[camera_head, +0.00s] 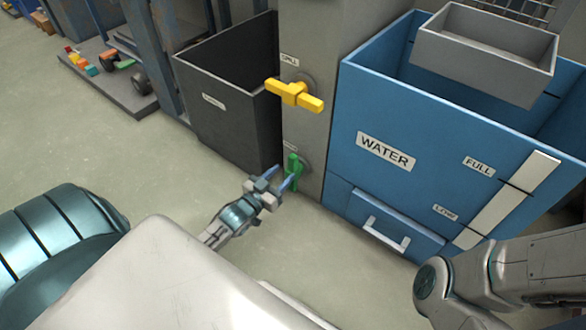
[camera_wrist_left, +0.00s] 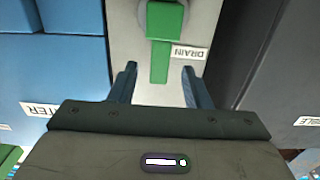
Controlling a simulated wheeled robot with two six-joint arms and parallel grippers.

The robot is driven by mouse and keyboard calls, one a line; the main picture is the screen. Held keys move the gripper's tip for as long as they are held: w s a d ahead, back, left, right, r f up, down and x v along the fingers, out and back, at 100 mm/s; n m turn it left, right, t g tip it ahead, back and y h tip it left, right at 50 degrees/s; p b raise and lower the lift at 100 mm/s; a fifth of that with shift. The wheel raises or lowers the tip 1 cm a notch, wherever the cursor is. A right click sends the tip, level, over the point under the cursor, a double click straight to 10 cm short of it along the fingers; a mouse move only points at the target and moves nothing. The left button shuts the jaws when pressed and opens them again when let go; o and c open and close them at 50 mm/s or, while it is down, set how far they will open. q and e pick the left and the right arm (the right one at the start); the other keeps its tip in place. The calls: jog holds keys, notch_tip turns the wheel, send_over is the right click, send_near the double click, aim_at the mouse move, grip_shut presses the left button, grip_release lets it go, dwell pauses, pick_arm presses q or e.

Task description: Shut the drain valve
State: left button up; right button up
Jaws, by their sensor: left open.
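The drain valve is a green handle (camera_head: 293,168) low on the grey column in the head view, its bar upright. In the left wrist view the green handle (camera_wrist_left: 160,60) points down from its hub, beside a DRAIN label (camera_wrist_left: 188,53). My left gripper (camera_head: 281,177) is open beside the handle in the head view. In the left wrist view the open fingers (camera_wrist_left: 159,76) lie on either side of the bar's free end, with visible gaps. Whether the bar is in depth between them is hard to tell. My right gripper is out of view; only its arm shows.
A yellow valve handle (camera_head: 294,94) sits higher on the column (camera_head: 308,40). A blue WATER tank (camera_head: 350,115) with a drawer handle (camera_head: 385,236) stands right, a dark open bin (camera_head: 225,125) left. Bare floor (camera_head: 110,150) lies left of the bin.

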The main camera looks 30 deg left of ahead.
aim_at(290, 165)
pick_arm(q)
jog(key=shift+w+d+f+b, duration=0.1)
jog(key=shift+w+f+b, duration=0.1)
jog(key=shift+w+b, duration=0.75)
jog(key=shift+w+f+b, duration=0.15)
jog(key=shift+w+b, duration=0.45)
jog(key=shift+b, duration=0.65)
jog(key=shift+w+r, duration=0.2)
jog(key=shift+w, duration=0.05)
jog(key=shift+w+r+p, duration=0.25)
jog(key=shift+w+p, duration=0.05)
jog(key=shift+p, duration=0.15)
jog(key=shift+w+p, duration=0.35)
jog(key=shift+w, duration=0.1)
jog(key=shift+w+d+f+p, duration=0.1)
jog(key=shift+w+p, duration=0.2)
jog(key=shift+w, duration=0.2)
grip_shut()
